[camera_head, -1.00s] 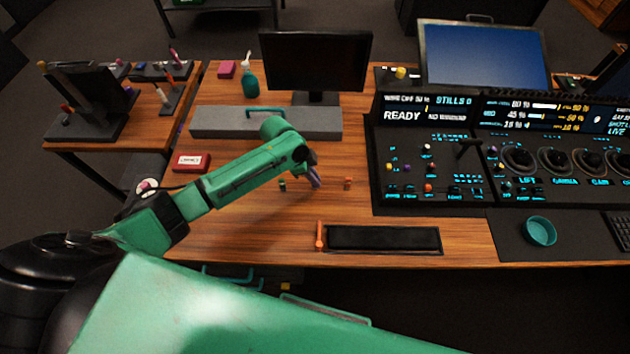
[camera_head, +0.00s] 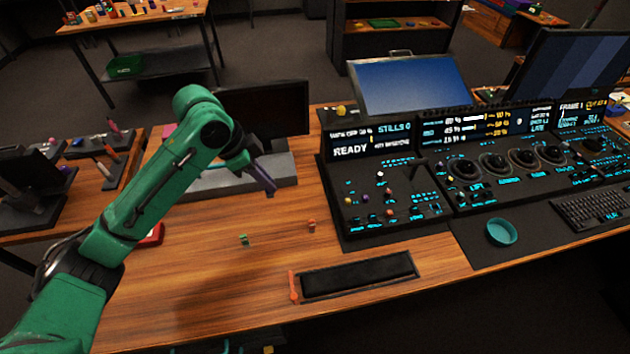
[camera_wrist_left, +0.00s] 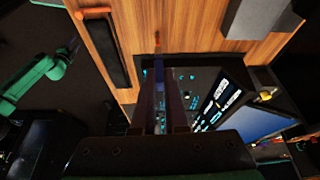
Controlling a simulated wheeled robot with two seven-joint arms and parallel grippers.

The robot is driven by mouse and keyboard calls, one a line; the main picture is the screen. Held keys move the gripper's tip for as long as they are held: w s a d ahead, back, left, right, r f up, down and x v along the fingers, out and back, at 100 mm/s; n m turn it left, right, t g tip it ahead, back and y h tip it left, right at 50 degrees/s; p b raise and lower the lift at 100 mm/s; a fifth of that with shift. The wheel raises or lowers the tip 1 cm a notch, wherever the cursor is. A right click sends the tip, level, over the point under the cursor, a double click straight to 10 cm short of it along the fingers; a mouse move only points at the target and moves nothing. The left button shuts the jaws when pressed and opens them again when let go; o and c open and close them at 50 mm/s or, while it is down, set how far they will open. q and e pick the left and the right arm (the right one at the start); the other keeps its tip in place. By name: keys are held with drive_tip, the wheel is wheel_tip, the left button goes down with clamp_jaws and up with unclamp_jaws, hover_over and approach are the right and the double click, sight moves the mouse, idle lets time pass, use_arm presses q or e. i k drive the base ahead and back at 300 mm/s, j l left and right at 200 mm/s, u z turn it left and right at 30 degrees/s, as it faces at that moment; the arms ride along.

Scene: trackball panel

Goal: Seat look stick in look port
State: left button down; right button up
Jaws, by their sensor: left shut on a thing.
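My left gripper (camera_head: 270,187) hangs in the air above the desk, left of the control panel, with its slim dark purple fingers pointing down and to the right. In the left wrist view its fingers (camera_wrist_left: 160,100) run close together. The black control panel (camera_head: 352,233) stands to the right, apart from the gripper. I cannot pick out the look port on it. Another green arm of mine (camera_wrist_left: 32,85) shows in the left wrist view; its gripper is too small to read.
A small green stub (camera_head: 243,239) and an orange stub (camera_head: 311,226) stand on the desk. A black pad (camera_head: 358,276) with an orange pen (camera_head: 293,287) lies at the front. A grey riser (camera_head: 213,185) and dark monitor stand behind the arm. Bare wood is free between them.

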sight(432, 211)
drive_tip(key=i+l, duration=0.1)
drive_tip(key=l, duration=1.05)
drive_tip(key=i+l, duration=0.15)
drive_tip(key=l, duration=1)
drive_tip(key=i, duration=0.05)
